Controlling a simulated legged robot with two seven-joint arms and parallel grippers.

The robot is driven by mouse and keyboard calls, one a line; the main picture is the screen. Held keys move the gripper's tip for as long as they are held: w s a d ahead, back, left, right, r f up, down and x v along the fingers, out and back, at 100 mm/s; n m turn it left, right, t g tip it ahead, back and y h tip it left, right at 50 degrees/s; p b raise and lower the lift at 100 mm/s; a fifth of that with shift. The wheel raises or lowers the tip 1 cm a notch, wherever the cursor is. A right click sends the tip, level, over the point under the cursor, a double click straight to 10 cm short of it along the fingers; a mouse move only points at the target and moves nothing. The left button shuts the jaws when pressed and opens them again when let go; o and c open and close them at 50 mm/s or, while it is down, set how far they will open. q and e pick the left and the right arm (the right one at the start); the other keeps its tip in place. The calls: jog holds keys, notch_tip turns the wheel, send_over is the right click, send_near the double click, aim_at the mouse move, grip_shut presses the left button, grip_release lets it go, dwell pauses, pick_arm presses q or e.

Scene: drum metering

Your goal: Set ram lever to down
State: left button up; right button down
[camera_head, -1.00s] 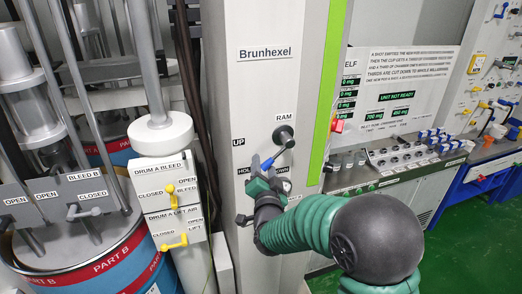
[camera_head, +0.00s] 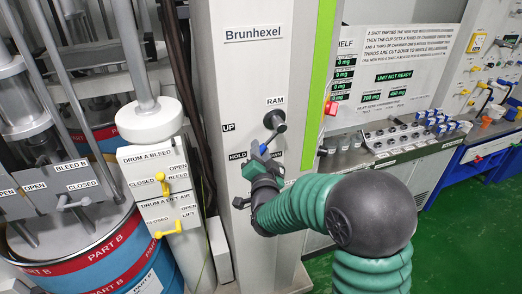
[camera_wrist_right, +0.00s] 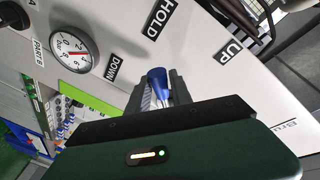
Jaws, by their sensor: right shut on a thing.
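The ram lever hangs from a dark round hub (camera_head: 274,119) under the RAM label on the Brunhexel column. Its blue handle (camera_head: 264,148) points down and slightly left, between the HOLD label (camera_head: 237,155) and the partly hidden DOWN label. My right gripper (camera_head: 259,161) is shut on the handle. In the right wrist view the blue handle (camera_wrist_right: 157,78) sits between the fingers, with the DOWN label (camera_wrist_right: 113,67) and HOLD label (camera_wrist_right: 159,19) close by. My left gripper is not in view.
The UP label (camera_head: 228,127) is left of the hub. Drum A valve panels with yellow levers (camera_head: 163,184) stand left of the column (camera_head: 226,70). A blue-red drum (camera_head: 110,262) is at lower left. A bench with small parts (camera_head: 400,138) is at right. A gauge (camera_wrist_right: 73,49) shows in the wrist view.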

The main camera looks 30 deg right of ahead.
jog(key=shift+d+r, duration=0.15)
jog(key=shift+d, duration=0.1)
jog(key=shift+a+r, duration=0.1)
jog(key=shift+a, duration=0.1)
jog(key=shift+d+r, duration=0.1)
jog(key=shift+r, duration=0.1)
dwell(0.4)
jog(key=shift+f, duration=0.1)
jog(key=shift+d+f+b, duration=0.15)
jog(key=shift+f+b, duration=0.1)
jog(key=shift+b, duration=0.5)
jog(key=d+n+t+b, duration=0.1)
jog(key=d+n+b, duration=0.1)
jog(key=n+b, duration=0.1)
jog(key=s+d+f+n+b, duration=0.1)
jog(key=n+b, duration=0.2)
jog(key=b, duration=0.2)
jog(key=d+f+n+t+b, duration=0.1)
jog(key=d+n+b, duration=0.1)
jog(key=b, duration=0.3)
jog(key=shift+s+d+f+n+t, duration=0.1)
jog(key=shift+s+d+n+t, duration=0.15)
jog(key=shift+n, duration=0.35)
jog(key=shift+d, duration=0.15)
